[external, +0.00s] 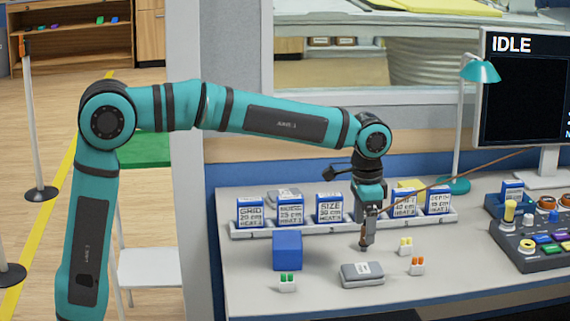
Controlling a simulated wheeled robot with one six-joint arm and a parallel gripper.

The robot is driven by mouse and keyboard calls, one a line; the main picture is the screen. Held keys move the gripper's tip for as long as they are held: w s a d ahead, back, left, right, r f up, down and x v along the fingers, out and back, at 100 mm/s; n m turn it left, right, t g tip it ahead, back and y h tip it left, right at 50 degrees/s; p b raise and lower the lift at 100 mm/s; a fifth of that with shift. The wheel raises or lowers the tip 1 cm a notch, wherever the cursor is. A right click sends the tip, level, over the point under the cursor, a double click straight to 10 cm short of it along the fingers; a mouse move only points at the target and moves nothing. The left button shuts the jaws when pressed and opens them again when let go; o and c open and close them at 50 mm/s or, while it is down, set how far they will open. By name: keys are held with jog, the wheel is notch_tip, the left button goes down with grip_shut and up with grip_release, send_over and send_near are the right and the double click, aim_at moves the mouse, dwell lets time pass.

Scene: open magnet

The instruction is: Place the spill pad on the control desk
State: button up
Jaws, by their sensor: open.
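The control desk (320,290) is a light grey top with blue sides. A similar grey item (284,194) is partly hidden behind the row of cards. A yellow item (411,188) also sits partly hidden behind that row. No readable label tells me which of these is the spill pad. My gripper (366,243) points down over the desk, just behind the front grey pad and apart from it. It is open, with nothing visible between its fingers.
A rack (300,230) of blue-and-white cards runs behind my gripper. A blue block (287,250) and small green (287,283), yellow (405,245) and orange (417,266) pieces stand nearby. A button console (540,245), lamp (458,186) and monitor (520,100) are at right.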

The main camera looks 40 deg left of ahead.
jog(key=s+a+r+n+t+h, duration=0.1)
jog(key=s+a+r+n+t, duration=0.15)
jog(key=a+r, duration=0.45)
jog(key=s+a+r+n+t+h, duration=0.1)
jog(key=a+r+t, duration=0.2)
jog(key=a, duration=0.7)
jog(key=s+a+r+n+t+h, duration=0.1)
jog(key=s+a+r+t, duration=0.15)
jog(key=a+r, duration=0.45)
jog(key=s+a+r+n+t+y, duration=0.1)
jog(key=s+a+t, duration=0.3)
jog(key=s+a, duration=0.4)
jog(key=s+a+r+n+t+y, duration=0.2)
jog(key=s+a+t, duration=0.3)
jog(key=s+a, duration=0.3)
jog(key=shift+s+a+r+n, duration=0.15)
jog(key=shift+s+a+n, duration=0.25)
jog(key=shift+a+n, duration=0.45)
